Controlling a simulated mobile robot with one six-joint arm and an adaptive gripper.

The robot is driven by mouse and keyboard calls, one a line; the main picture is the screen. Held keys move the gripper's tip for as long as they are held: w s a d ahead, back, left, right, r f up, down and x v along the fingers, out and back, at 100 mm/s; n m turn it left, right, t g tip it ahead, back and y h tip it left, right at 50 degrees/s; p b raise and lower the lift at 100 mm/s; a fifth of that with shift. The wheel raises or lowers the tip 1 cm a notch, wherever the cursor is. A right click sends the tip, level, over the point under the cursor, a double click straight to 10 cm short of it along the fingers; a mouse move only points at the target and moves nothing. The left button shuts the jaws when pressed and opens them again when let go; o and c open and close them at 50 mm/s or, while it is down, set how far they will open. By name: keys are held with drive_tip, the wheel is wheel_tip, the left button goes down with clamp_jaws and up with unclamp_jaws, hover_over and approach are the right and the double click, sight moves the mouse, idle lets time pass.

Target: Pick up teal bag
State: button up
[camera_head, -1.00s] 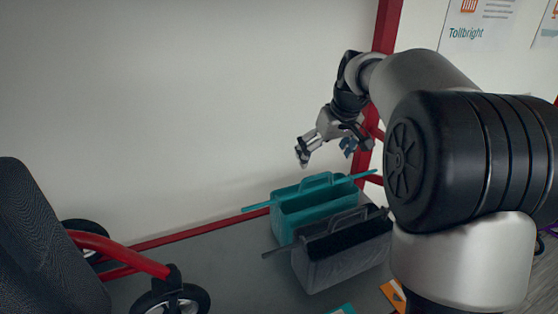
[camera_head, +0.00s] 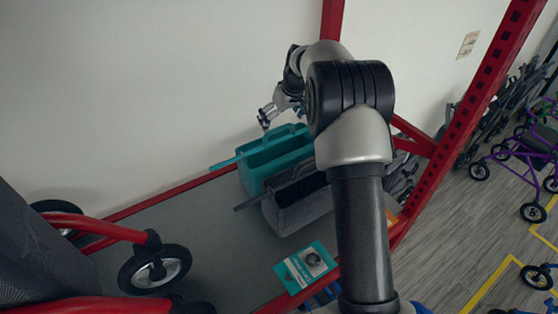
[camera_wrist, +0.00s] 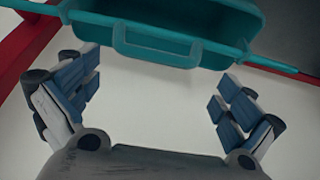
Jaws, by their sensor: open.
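The teal bag (camera_head: 268,157) stands on the grey shelf against the back wall, behind the dark grey bag, with a bar sticking out at its left. In the wrist view the teal bag (camera_wrist: 185,52) is at the top, its handle hanging toward the space between my fingers. My gripper (camera_head: 280,112) is just above the teal bag in the head view, partly hidden by my arm. In the wrist view my gripper (camera_wrist: 160,98) is open, its blue finger pads wide apart with nothing between them.
A dark grey bag (camera_head: 297,207) sits right in front of the teal one. A teal and white card (camera_head: 306,267) lies at the shelf's front edge. A red-framed wheeled walker (camera_head: 100,250) stands at left. Red rack posts (camera_head: 465,120) rise at right.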

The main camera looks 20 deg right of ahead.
sight(279, 127)
drive_tip(key=x, duration=0.3)
drive_tip(key=p+x, duration=0.1)
drive_tip(key=x, duration=0.2)
drive_tip(key=shift+d, duration=0.25)
drive_tip(key=shift+s, duration=0.15)
drive_tip(key=shift+c, duration=0.4)
drive_tip(key=c, duration=1.3)
drive_tip(key=shift+r, duration=0.1)
drive_tip(key=shift+c, duration=0.5)
drive_tip(key=shift+r, duration=0.1)
